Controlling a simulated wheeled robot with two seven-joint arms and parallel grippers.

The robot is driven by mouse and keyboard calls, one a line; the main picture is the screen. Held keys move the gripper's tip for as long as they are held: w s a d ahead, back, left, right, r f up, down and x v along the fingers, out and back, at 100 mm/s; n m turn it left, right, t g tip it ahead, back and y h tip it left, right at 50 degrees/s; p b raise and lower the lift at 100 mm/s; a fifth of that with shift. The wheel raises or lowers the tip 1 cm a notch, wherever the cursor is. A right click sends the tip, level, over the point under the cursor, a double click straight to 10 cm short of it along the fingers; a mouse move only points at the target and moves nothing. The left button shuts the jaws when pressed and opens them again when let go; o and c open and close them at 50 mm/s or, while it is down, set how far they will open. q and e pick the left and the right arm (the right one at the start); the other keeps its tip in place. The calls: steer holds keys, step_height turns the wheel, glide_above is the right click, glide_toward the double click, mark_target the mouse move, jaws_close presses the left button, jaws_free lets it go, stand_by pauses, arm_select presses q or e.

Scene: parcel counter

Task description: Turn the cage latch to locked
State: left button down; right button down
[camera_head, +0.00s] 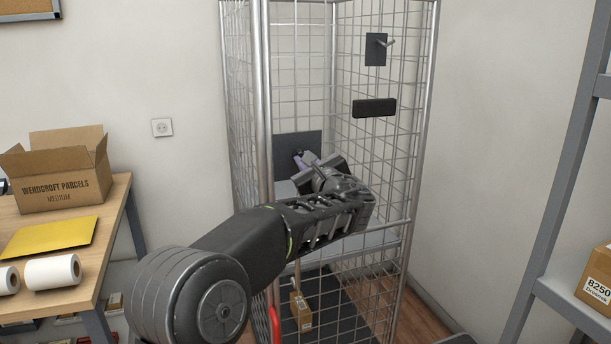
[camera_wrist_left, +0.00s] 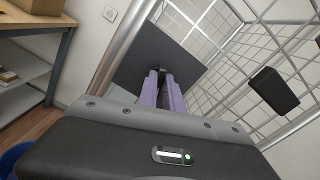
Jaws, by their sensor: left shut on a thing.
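The wire roll cage (camera_head: 412,175) stands against the wall. A dark latch plate (camera_head: 285,142) is on it, and the same plate (camera_wrist_left: 140,62) fills the middle of the left wrist view. My left gripper (camera_head: 301,157) reaches into the cage area in front of this plate. Its purple fingers (camera_wrist_left: 164,78) are shut on a small dark latch handle (camera_wrist_left: 162,72). Most of the handle is hidden between the fingers, so I cannot tell its angle well. My right gripper does not show.
A dark plate with a peg (camera_head: 375,50) and a black block (camera_head: 374,108) are higher on the cage. A table with an open carton (camera_head: 62,185) and a yellow envelope (camera_head: 48,238) is at left. A grey shelf (camera_head: 560,170) is at right. A small box (camera_head: 301,311) is low in the cage.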

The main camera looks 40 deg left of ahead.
arm_select(q)
steer(key=n+b, duration=0.8)
steer(key=b, duration=0.1)
steer(key=n+b, duration=0.4)
steer(key=shift+s+f+n+b, duration=0.1)
steer(key=shift+f+n+b, duration=0.2)
steer(key=shift+b, duration=0.05)
steer(key=shift+a, duration=0.1)
steer(key=c, duration=1.5)
jaws_free()
steer(key=shift+r, duration=0.1)
steer(key=b+v, duration=0.1)
steer(key=v, duration=0.7)
